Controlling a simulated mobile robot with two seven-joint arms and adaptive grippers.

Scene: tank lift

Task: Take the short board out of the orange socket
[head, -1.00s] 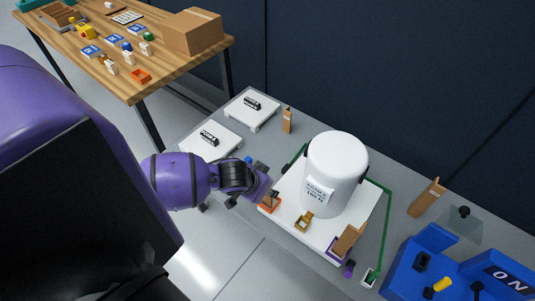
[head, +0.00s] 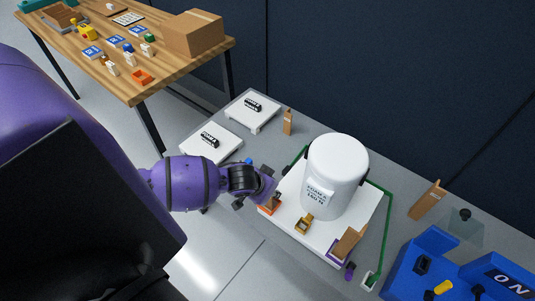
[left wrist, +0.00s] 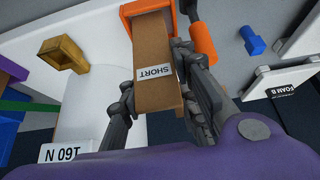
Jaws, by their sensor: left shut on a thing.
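The short board (left wrist: 156,75) is brown and carries a white label reading SHORT. My left gripper (left wrist: 158,95) is shut on it, one finger on each side. The board's far end is at the orange socket (left wrist: 128,14) in the left wrist view; I cannot tell how deep it sits. In the head view the orange socket (head: 266,211) is at the left corner of a white platform (head: 292,222), with my left gripper (head: 270,196) just above it. The fingers hide part of the board there. My right gripper is not in view.
A white tank (head: 337,175) stands on the platform close to my left gripper. A yellow-brown socket (head: 304,222) is beside it, and another board (head: 348,241) stands in a purple socket. A green bar (head: 386,225) runs along the right. A blue control box (head: 425,262) is at lower right.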

